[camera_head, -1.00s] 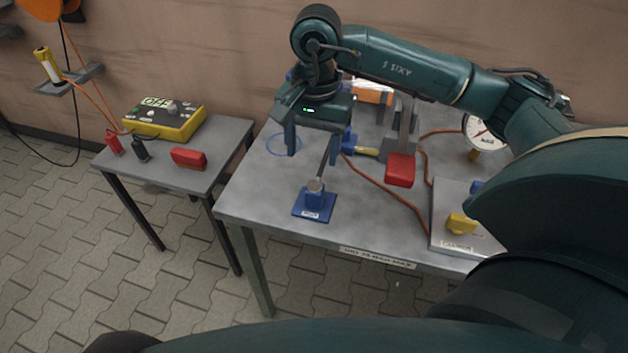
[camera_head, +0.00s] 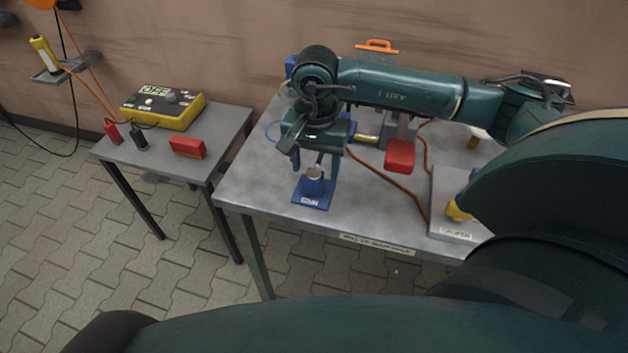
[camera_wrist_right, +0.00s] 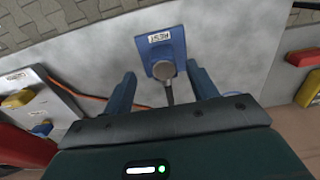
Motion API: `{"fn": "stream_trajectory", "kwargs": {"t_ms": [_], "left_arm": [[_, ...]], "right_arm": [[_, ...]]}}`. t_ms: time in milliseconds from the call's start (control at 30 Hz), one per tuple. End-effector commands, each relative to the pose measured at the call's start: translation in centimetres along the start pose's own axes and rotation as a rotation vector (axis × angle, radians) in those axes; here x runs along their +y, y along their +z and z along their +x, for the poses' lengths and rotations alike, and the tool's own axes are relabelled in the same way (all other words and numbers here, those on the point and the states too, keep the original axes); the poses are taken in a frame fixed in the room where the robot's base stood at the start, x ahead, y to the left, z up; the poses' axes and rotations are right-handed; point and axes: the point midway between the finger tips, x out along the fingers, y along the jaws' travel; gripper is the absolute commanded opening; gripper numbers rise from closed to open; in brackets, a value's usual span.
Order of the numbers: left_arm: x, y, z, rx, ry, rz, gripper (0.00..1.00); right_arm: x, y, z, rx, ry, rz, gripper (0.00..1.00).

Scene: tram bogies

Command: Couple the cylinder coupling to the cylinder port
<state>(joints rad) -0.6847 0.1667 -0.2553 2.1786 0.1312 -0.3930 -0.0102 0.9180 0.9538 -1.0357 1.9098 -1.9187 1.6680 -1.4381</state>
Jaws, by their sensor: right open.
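My right gripper (camera_head: 313,162) is open, its fingers pointing down over a small blue stand (camera_head: 311,195). In the right wrist view the open fingers (camera_wrist_right: 162,72) lie either side of a grey rod with a round cap (camera_wrist_right: 164,70), which rises from the stand (camera_wrist_right: 162,45) labelled REST. I cannot tell whether the fingers touch it. A brass-coloured fitting (camera_head: 367,138) by an orange-red hose shows behind the gripper; I cannot tell whether it is the cylinder coupling. I cannot make out the cylinder port. My left gripper is not in view.
A red block on a grey lever (camera_head: 400,156) stands right of the gripper. A grey panel with a yellow valve (camera_head: 457,210) is at the right front of the table. A side table (camera_head: 226,150) at left holds a yellow box (camera_head: 162,107) reading OFF and a red block (camera_head: 188,147).

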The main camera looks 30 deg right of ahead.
Motion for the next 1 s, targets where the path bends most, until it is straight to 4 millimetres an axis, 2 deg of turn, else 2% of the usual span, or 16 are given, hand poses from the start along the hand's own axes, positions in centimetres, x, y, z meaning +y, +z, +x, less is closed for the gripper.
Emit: {"fn": "stream_trajectory", "kwargs": {"t_ms": [333,700,1000], "left_arm": [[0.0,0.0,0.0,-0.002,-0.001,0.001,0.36],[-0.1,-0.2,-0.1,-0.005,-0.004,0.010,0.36],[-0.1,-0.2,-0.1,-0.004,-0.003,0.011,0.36]], "right_arm": [[0.0,0.0,0.3,-0.002,0.000,0.000,0.58],[-0.4,-0.6,5.0,-0.002,0.002,0.000,0.58],[-0.4,-0.6,5.3,-0.001,0.001,0.000,0.58]]}}
